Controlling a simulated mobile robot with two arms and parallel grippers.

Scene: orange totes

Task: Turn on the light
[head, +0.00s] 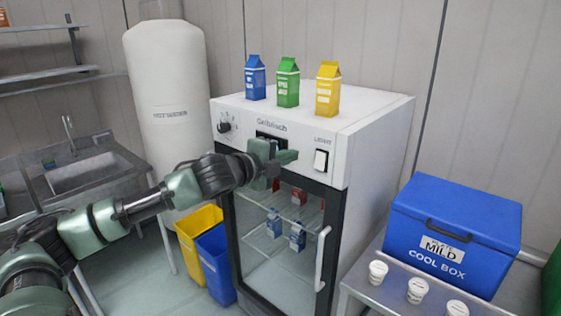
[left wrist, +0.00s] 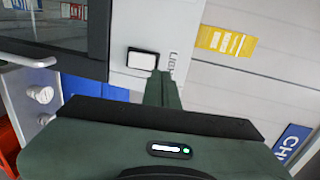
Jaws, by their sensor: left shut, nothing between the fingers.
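A white rocker light switch (head: 321,160) with a dark frame sits under the word "LIGHT" on the upper front panel of a white fridge (head: 376,122). My left gripper (head: 294,156) is shut and empty in front of that panel, its fingertips a little left of the switch in the head view. In the left wrist view the switch (left wrist: 141,61) lies just beyond and left of the closed fingertips (left wrist: 160,76). I cannot tell whether the fingers touch the panel. My right gripper is not in view.
Blue (head: 255,78), green (head: 288,83) and yellow (head: 328,89) cartons stand on the fridge. A dial (head: 224,127) is at the panel's left; a glass door with a handle (head: 322,258) is below. A blue cool box (head: 452,232) and white cups stand on a table at right.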

